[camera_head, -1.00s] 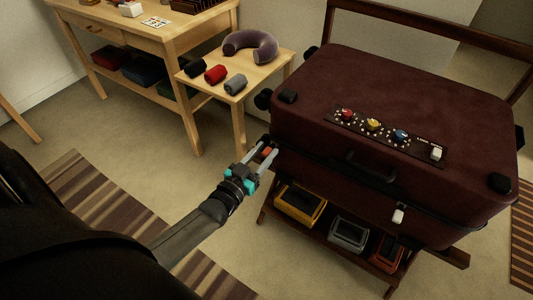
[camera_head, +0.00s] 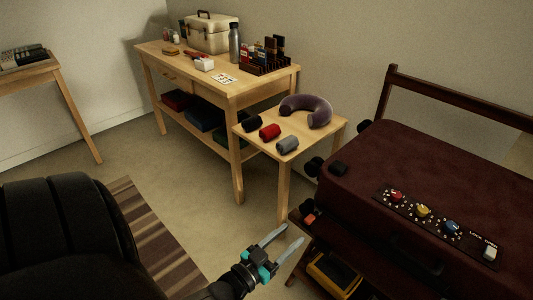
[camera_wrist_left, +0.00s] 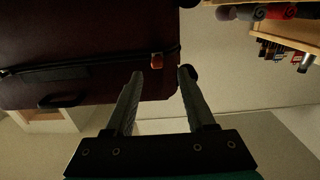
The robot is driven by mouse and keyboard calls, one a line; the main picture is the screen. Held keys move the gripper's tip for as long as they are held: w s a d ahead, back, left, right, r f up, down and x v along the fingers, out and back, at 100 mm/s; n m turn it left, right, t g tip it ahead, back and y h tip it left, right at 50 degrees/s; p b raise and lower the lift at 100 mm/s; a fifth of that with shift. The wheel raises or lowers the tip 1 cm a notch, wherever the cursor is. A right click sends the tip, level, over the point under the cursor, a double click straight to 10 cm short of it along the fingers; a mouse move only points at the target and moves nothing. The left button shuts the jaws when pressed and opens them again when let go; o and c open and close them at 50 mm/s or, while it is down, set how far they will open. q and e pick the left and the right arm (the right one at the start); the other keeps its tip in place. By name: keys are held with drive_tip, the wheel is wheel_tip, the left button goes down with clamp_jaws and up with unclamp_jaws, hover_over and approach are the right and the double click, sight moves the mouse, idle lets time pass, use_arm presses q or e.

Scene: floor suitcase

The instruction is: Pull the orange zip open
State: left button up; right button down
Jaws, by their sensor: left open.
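The dark red suitcase (camera_head: 420,170) lies on a low wooden rack at the right. The orange zip pull (camera_head: 309,219) is at its near left corner, on the side below the lid. In the left wrist view the orange pull (camera_wrist_left: 157,61) sits at the end of the dark zip line, seen between and beyond my fingertips. My left gripper (camera_head: 286,235) is open and empty, below and left of the pull in the head view, apart from it. Whether the seam is parted cannot be told. My right gripper is not in view.
A small wooden table (camera_head: 285,160) with a neck pillow (camera_head: 306,110) and rolled cloths stands behind the gripper. A larger workbench (camera_head: 215,85) is further back. A yellow box (camera_head: 333,275) is under the suitcase.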

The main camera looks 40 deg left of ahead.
use_arm(q)
drive_tip(key=s+p, duration=0.1)
drive_tip(key=s, duration=0.6)
drive_tip(key=shift+s+a, duration=0.15)
drive_tip(key=shift+s, duration=0.1)
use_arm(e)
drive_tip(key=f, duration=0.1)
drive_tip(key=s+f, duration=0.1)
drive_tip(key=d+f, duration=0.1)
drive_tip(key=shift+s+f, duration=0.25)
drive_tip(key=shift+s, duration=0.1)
